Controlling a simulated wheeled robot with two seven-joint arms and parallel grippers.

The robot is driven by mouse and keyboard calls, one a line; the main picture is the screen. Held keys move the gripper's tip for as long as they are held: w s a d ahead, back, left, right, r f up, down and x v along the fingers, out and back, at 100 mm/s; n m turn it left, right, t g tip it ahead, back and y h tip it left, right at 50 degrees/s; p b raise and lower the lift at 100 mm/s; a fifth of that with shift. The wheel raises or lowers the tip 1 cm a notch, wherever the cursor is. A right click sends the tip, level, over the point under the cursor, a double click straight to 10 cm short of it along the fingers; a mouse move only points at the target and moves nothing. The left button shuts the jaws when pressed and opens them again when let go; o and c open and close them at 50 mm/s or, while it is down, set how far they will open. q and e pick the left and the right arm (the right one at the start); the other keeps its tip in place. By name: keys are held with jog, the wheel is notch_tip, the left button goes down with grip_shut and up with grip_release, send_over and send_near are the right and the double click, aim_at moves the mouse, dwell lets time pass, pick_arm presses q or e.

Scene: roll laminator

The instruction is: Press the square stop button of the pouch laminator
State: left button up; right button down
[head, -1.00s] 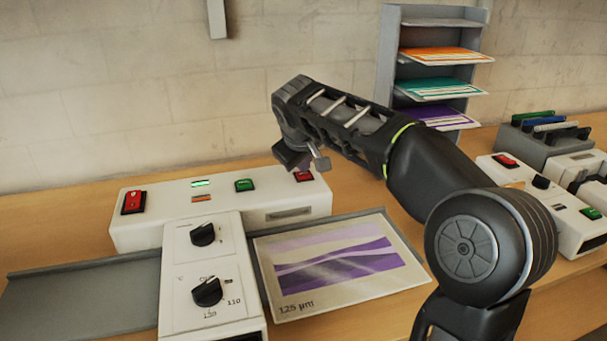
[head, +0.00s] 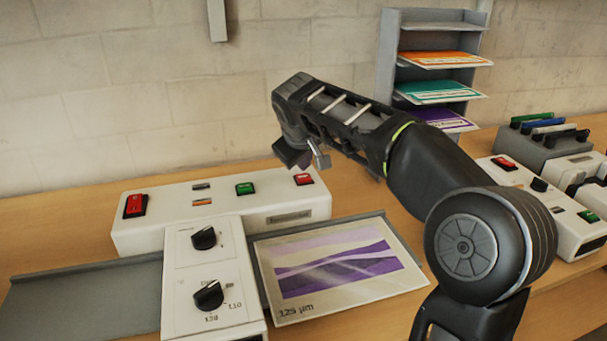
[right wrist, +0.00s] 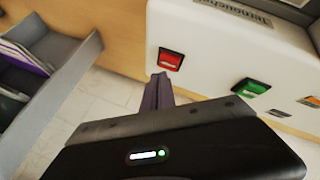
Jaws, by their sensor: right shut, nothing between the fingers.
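The white pouch laminator (head: 160,223) stands on the wooden table in the head view. On its top, a square red button (head: 303,179) sits at the right end, and a square green button (head: 245,188) sits left of it. In the right wrist view the red button (right wrist: 170,59) is just beyond my right fingertips (right wrist: 159,90), with the green button (right wrist: 250,87) to the right. My right gripper (head: 320,160) is shut and empty, just right of and above the red button. Its fingertips look apart from the button. My left gripper is not in view.
A red rocker switch (head: 135,205) is at the laminator's left end, and two black dials (head: 208,296) are in front. A pouch (head: 340,265) lies on the right tray. A shelf (head: 388,60) stands behind my right arm. A second white device (head: 565,235) is at right.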

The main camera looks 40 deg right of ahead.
aim_at(304, 178)
notch_tip(304, 178, up, 5)
jog(key=p, duration=0.4)
dwell(0.3)
dwell(0.8)
